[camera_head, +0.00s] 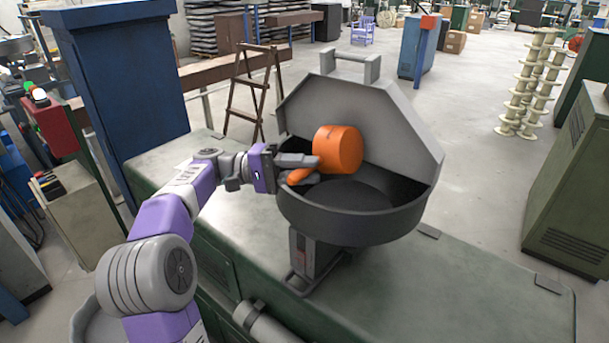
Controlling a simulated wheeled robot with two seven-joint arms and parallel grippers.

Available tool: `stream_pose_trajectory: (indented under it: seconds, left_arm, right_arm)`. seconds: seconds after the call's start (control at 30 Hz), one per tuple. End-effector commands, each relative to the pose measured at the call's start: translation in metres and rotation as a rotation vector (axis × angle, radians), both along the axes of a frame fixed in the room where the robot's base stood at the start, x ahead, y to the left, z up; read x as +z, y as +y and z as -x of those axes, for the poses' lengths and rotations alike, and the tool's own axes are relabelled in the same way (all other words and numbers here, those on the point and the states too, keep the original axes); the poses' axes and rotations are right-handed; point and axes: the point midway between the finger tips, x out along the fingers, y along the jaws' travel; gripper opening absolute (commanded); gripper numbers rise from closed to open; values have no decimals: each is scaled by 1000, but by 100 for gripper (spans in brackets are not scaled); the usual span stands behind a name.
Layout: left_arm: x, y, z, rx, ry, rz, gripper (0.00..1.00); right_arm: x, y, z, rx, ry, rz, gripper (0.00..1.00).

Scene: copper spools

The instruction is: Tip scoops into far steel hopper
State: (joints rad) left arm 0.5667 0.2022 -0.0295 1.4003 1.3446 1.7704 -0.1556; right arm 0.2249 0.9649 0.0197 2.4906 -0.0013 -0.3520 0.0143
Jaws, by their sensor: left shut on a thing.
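The steel hopper (350,233) is a round dark grey pan with a tall angled back plate. It stands on a green bench. An orange scoop (339,149) is over the left part of the pan, in front of the back plate. My left gripper (310,169) is shut on the scoop's orange handle at the hopper's left rim. The scoop looks turned on its side, its rounded body toward me. Its mouth and any contents are hidden. The visible pan floor looks dark and empty. My right gripper is not in view.
The green bench top (450,275) is clear to the right of the hopper. A tall blue cabinet (120,80) stands at the back left, with a brown wooden ladder (250,95) behind the bench. A green cabinet (575,180) stands at the right. Stacked pale spools (525,85) are on the floor beyond.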

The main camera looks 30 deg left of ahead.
Motion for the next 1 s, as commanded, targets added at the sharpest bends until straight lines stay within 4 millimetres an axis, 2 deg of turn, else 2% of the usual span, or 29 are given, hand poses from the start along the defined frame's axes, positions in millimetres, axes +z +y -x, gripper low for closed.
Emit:
stream_pose_trajectory:
  seconds: [0.17,0.47,0.8,1.0]
  left_arm:
    - [17,-8,1,1,-18,-125,0]
    - [56,-29,3,1,-50,-495,0]
    - [78,-48,4,0,-81,-877,0]
    - [78,-54,5,0,-95,-1091,0]
  right_arm:
    - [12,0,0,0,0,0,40]
    - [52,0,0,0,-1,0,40]
    - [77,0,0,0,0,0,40]
    - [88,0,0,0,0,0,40]
